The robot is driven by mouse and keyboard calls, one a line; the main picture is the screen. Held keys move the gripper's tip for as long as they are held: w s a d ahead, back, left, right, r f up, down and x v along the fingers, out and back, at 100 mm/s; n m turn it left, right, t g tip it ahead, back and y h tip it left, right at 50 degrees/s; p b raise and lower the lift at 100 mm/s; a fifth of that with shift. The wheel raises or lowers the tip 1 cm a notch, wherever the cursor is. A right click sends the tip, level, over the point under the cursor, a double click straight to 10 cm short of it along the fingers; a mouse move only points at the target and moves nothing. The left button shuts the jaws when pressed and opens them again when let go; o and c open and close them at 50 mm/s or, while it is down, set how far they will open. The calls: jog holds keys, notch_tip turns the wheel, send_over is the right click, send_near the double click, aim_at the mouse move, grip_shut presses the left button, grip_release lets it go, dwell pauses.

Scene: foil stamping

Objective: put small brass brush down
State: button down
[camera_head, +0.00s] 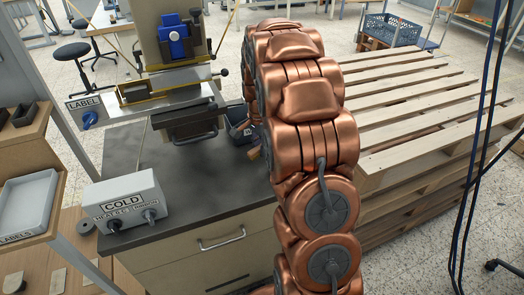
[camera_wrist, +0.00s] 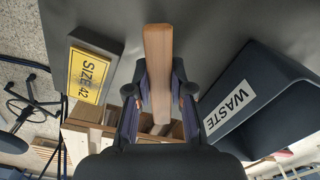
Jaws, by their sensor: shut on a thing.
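In the wrist view my gripper (camera_wrist: 158,88) is shut on a long wooden piece, which I take to be the handle of the small brass brush (camera_wrist: 158,45). It points away from my palm, over a dark grey surface. No brass bristles show. In the head view my copper-coloured arm hides the gripper. A small bit of wood (camera_head: 254,153) shows at the arm's left edge, perhaps the brush. I cannot tell whether the brush touches the surface.
A dark bin marked WASTE (camera_wrist: 265,100) stands right of my gripper. A yellow SIZE 42 plate (camera_wrist: 90,75) is at left. The dark worktop (camera_head: 190,175) carries the stamping press (camera_head: 180,75) and a COLD control box (camera_head: 124,203). Wooden pallets (camera_head: 415,110) stand at right.

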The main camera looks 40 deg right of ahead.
jog(key=shift+w+d+f, duration=0.15)
jog(key=shift+w+d, duration=0.25)
jog(key=shift+d, duration=0.25)
jog(key=shift+f+p, duration=0.4)
jog(key=shift+f, duration=1.3)
jog(key=c, duration=1)
grip_release()
jog(key=shift+f, duration=0.1)
jog(key=shift+c, duration=0.2)
